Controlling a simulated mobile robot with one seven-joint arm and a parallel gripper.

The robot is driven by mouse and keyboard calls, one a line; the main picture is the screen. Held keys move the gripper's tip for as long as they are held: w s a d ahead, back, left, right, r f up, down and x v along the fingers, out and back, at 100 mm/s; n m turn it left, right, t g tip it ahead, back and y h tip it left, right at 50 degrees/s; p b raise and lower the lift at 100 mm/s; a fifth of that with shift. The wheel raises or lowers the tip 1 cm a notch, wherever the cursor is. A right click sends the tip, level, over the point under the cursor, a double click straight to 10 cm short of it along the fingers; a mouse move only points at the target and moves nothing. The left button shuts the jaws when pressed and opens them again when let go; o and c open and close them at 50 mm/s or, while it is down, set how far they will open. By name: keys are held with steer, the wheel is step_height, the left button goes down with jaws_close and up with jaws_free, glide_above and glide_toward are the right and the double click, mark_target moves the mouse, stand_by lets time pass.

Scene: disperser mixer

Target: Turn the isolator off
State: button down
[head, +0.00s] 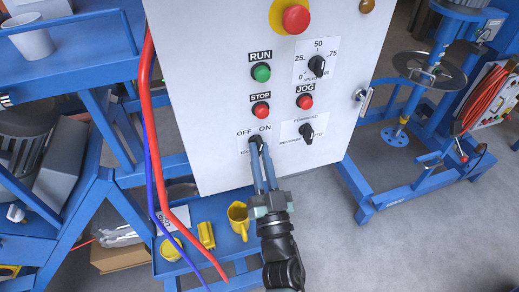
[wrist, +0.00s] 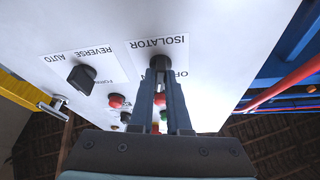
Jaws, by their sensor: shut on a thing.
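The isolator is a black rotary knob (head: 254,138) low on the front of the white control panel, just under the "OFF" and "ON" labels. My gripper (head: 258,147) reaches up to it from below, with its two long blue fingers close together and shut on the knob. In the wrist view the dark knob (wrist: 160,62) shows between the fingertips (wrist: 161,78), beside the "ISOLATOR" label. The fingers cover most of the knob, so I cannot tell which label it points to.
A forward/reverse/auto knob (head: 306,133) sits to the right. Above are the stop button (head: 261,110), jog button (head: 305,102), green run button (head: 261,72), speed knob (head: 317,66) and a large red emergency button (head: 296,18). A yellow jug (head: 238,217) stands below; red hose (head: 150,130) hangs left.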

steer(key=n+y, duration=0.1)
steer(key=n, duration=0.1)
steer(key=n+g+y, duration=0.1)
steer(key=n+y, duration=0.1)
steer(key=n, duration=0.1)
steer(key=n+y, duration=0.1)
steer(key=n, duration=0.2)
steer(key=shift+d+g+y+p, duration=0.2)
steer(key=shift+g+y+p, duration=0.1)
steer(key=n+g+y, duration=0.1)
steer(key=n, duration=0.2)
steer(key=n+g+y, duration=0.1)
steer(key=n, duration=0.3)
steer(key=shift+w+r, duration=0.1)
steer(key=shift+n, duration=0.5)
steer(key=c, duration=0.9)
jaws_free()
steer(key=shift+d, duration=0.1)
steer(key=b+v, duration=0.3)
steer(key=v, duration=1)
steer(key=shift+d+r, duration=0.1)
steer(key=shift+d, duration=0.05)
steer(key=shift+w, duration=0.1)
